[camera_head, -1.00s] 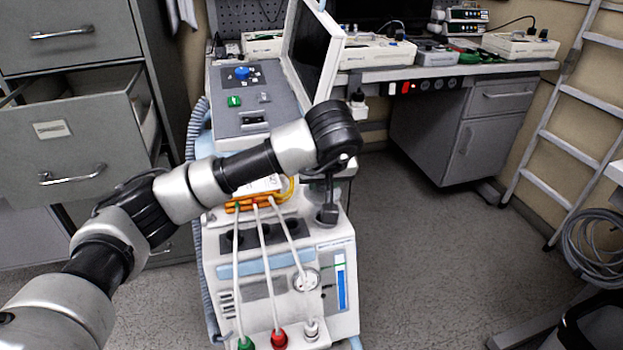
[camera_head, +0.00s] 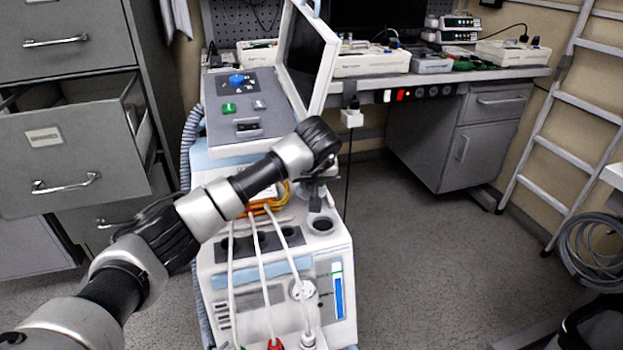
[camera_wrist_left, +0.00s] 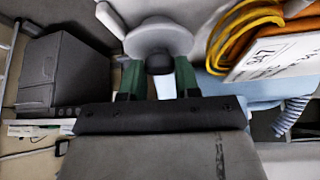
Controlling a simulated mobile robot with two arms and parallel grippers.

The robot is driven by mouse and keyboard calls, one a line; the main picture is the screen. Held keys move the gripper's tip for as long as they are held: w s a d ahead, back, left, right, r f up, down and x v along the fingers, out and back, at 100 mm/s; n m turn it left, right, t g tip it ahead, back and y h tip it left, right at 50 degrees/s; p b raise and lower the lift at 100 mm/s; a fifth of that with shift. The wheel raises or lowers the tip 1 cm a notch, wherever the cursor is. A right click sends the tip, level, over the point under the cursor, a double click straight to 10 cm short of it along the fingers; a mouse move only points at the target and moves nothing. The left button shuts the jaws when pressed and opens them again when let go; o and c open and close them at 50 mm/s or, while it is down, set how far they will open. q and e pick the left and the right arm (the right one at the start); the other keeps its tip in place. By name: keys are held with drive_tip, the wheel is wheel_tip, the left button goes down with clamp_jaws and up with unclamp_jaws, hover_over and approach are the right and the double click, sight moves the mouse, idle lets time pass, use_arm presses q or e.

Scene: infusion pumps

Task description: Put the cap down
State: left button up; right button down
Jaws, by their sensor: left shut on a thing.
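My left gripper (camera_head: 317,187) hangs below the wrist of my left arm, over the right front of the white medical machine. In the left wrist view its two green-sided fingers are closed on a small dark knob, the cap (camera_wrist_left: 160,63). A pale grey round shape shows behind the cap; I cannot tell if it belongs to the cap or the machine. Just under the gripper in the head view is a round port (camera_head: 322,224) with a pale rim and dark opening. The wrist partly hides the cap. My right gripper is not in view.
The machine's control panel (camera_head: 245,103) and tilted screen (camera_head: 306,60) stand close behind the arm. White tubes (camera_head: 262,265) and orange cables (camera_head: 266,205) run beside it. An open drawer (camera_head: 60,150) is at left. A bench (camera_head: 450,77) with devices stands behind.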

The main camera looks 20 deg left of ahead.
use_arm(q)
drive_tip(key=shift+f, duration=0.1)
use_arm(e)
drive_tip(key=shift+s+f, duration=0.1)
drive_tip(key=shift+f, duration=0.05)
use_arm(q)
drive_tip(key=o, duration=1)
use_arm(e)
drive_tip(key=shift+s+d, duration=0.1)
use_arm(q)
drive_tip(key=shift+r, duration=0.35)
drive_tip(key=p+v, duration=0.1)
drive_tip(key=v, duration=1)
drive_tip(key=shift+s+d+r, duration=0.1)
drive_tip(key=shift+s+r, duration=0.05)
drive_tip(key=shift+s, duration=0.1)
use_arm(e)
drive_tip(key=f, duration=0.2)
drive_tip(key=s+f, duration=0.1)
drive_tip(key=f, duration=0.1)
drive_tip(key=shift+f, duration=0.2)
